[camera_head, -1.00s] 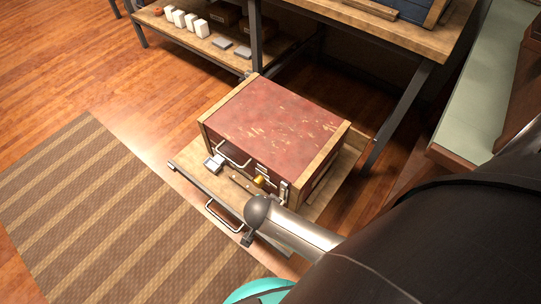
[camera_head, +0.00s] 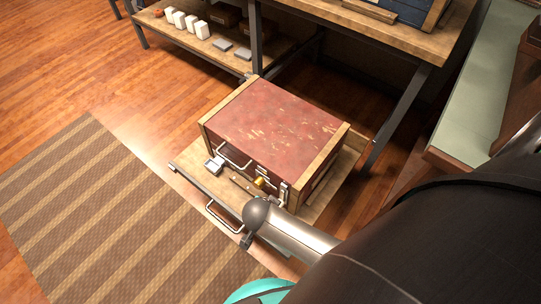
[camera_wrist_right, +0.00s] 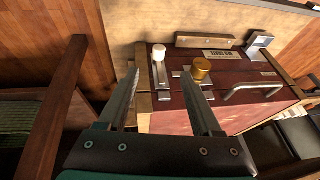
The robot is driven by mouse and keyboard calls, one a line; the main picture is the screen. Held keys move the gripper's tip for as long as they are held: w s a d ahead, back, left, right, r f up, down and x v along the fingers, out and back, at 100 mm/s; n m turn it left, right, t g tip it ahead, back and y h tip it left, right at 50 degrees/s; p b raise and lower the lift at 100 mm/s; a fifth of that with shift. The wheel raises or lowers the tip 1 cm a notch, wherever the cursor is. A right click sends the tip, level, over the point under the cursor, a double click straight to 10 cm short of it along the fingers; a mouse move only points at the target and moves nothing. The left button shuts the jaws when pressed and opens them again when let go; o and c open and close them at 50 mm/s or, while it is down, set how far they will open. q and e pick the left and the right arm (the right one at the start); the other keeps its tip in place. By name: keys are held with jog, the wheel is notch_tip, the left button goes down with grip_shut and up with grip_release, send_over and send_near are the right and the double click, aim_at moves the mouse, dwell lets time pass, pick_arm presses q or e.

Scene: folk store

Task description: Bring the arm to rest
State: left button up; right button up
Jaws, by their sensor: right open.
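My right arm (camera_head: 440,235) comes in from the right in the head view and reaches down toward a red wooden chest (camera_head: 275,122). Its gripper cannot be made out there. In the right wrist view, my right gripper (camera_wrist_right: 159,73) is open, its two fingers apart with nothing held between them. The chest's front (camera_wrist_right: 240,92) lies beyond the fingertips, with a brass knob (camera_wrist_right: 201,68), a white-topped post (camera_wrist_right: 158,54) and a metal handle (camera_wrist_right: 252,90). Whether a finger touches the chest cannot be told. My left gripper is not in view.
The chest sits on a low wooden platform (camera_head: 350,160) with a handle (camera_head: 224,216) at its front. A striped rug (camera_head: 100,210) lies to the left. A workbench (camera_head: 390,35) and a low shelf (camera_head: 180,35) stand behind. The wood floor (camera_head: 60,60) at the left is clear.

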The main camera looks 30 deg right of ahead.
dwell(0.3)
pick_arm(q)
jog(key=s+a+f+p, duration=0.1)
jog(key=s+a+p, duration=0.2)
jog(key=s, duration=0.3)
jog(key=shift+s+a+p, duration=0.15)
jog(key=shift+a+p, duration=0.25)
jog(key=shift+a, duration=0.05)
pick_arm(e)
jog(key=s+d+f+n+y, duration=0.1)
jog(key=s+d+f+n, duration=0.1)
jog(key=s+f+n, duration=0.2)
jog(key=s+d+f+n+y, duration=0.1)
jog(key=s+f+n, duration=0.3)
jog(key=s, duration=0.5)
jog(key=s+d+f+n+g, duration=0.1)
jog(key=s+d+f+n, duration=0.3)
jog(key=s+n, duration=0.3)
jog(key=shift+f+n+y, duration=0.25)
jog(key=shift+n+y, duration=0.15)
jog(key=shift+n, duration=0.1)
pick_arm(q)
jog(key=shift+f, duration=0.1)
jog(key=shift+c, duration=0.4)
